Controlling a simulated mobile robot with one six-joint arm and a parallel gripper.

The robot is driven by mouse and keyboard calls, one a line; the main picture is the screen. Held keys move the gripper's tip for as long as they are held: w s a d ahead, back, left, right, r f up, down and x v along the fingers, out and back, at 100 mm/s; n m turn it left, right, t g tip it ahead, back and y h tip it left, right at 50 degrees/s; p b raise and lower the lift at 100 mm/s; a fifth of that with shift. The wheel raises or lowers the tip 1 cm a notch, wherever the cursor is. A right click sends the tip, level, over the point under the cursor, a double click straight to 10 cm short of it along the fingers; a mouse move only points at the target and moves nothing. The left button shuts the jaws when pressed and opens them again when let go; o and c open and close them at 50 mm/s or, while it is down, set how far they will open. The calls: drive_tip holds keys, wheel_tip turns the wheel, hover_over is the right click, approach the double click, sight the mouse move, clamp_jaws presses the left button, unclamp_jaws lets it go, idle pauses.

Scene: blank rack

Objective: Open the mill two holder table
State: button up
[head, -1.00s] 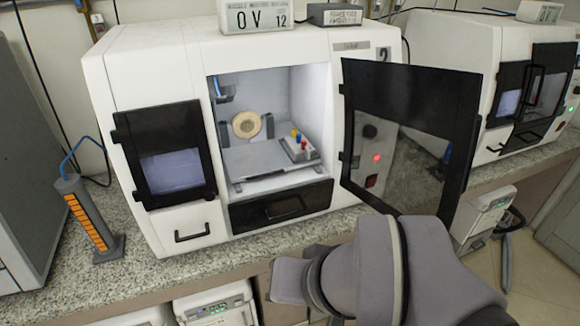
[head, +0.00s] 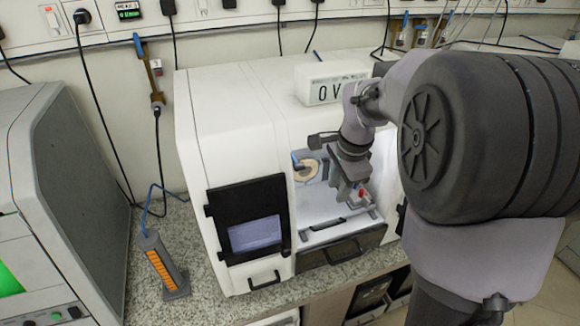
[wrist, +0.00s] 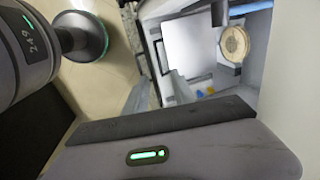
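The mill (head: 235,105) is a white cabinet with a lit chamber; its open front shows. Inside is the holder table (head: 320,236), a pale plate with a black handle bar (head: 328,223) at its front edge. The plate (wrist: 188,45) and the handle bar (wrist: 161,56) also show in the wrist view. A round tan disc (wrist: 233,43) stands upright in a holder behind the plate. My gripper (wrist: 158,92) has two grey fingers apart, with nothing seen between them. In the head view it hangs at the chamber opening, right of the handle bar. My arm hides the mill's right side.
Blue and yellow pegs (wrist: 205,92) show beside the plate; a red peg (head: 361,193) shows by my gripper. A small closed window door (head: 250,222) is left of the chamber. An orange-marked stand (head: 160,265) is on the counter.

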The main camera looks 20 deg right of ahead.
sight(327, 226)
drive_tip(key=f+b, duration=0.1)
drive_tip(key=f, duration=0.4)
drive_tip(key=w+f+b, duration=0.1)
drive_tip(key=f, duration=0.4)
drive_tip(key=w+f+b, duration=0.1)
drive_tip(key=f+b, duration=0.1)
drive_tip(key=f, duration=0.3)
drive_tip(key=shift+w+d+f, duration=0.15)
drive_tip(key=shift+f, duration=0.1)
drive_tip(key=shift+w+f, duration=0.15)
drive_tip(key=shift+f, duration=0.45)
clamp_jaws()
